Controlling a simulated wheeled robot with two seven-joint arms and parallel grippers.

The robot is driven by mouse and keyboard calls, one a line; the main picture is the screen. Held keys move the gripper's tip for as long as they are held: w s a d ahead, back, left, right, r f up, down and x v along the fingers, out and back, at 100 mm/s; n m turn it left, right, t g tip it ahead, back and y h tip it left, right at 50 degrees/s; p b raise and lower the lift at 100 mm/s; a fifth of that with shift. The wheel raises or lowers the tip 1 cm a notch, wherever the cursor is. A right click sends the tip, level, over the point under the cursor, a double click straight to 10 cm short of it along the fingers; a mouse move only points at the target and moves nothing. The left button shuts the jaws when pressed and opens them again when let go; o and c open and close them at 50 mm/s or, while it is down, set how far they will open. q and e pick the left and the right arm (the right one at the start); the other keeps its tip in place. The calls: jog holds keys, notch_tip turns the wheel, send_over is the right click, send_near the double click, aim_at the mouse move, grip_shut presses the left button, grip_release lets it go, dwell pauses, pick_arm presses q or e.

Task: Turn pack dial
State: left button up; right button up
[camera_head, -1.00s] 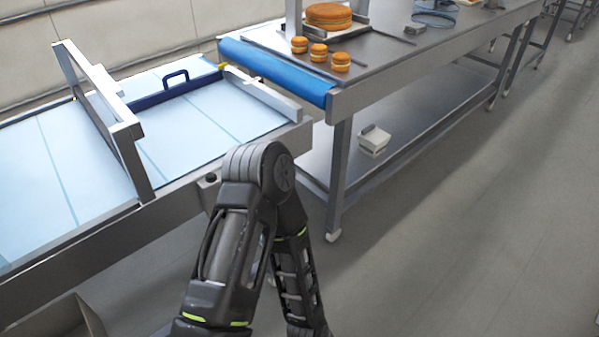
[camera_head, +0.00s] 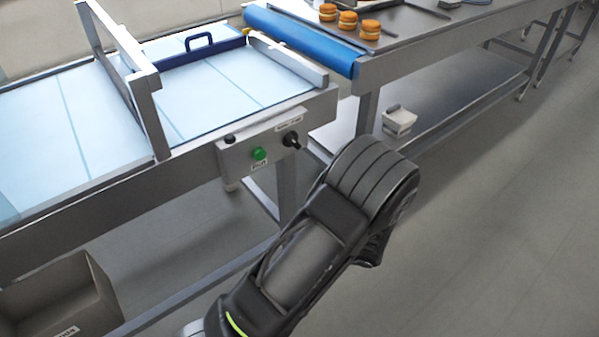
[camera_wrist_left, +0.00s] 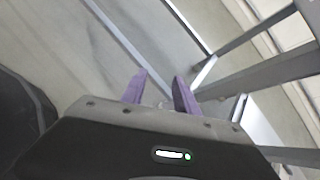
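A grey control box (camera_head: 262,147) is mounted on the front side of the conveyor. A black dial (camera_head: 291,140) sits at its right end, under a small label I cannot read. A green button (camera_head: 259,154) is in its middle and a small black knob (camera_head: 230,139) at its upper left. My left arm rises from the bottom of the head view, right of and below the box; its gripper is hidden there. In the left wrist view my left gripper (camera_wrist_left: 160,88) has two purple fingers apart with nothing between them. My right gripper is not in view.
The conveyor (camera_head: 198,100) carries a white frame (camera_head: 143,85) and a blue-handled bar (camera_head: 195,53). A steel table (camera_head: 430,22) with small filled cakes (camera_head: 348,21) stands at the back right. A cardboard box (camera_head: 62,295) is at lower left. The floor (camera_head: 500,230) at right is clear.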

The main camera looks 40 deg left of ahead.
pick_arm(q)
jog(key=w+a+r+m+t+y, duration=0.1)
jog(key=w+a+r+t+y, duration=0.15)
jog(key=w+r, duration=0.45)
jog(key=m+t+y+b, duration=0.1)
jog(key=t+y, duration=0.2)
jog(key=y, duration=0.1)
send_near(295, 143)
jog(key=shift+w+a+f, duration=0.1)
jog(key=shift+a+f, duration=0.1)
jog(key=shift+a, duration=0.05)
jog(key=shift+a, duration=0.1)
jog(key=x, duration=0.7)
jog(key=shift+w+a+r, duration=0.1)
jog(key=shift+a, duration=0.2)
grip_shut()
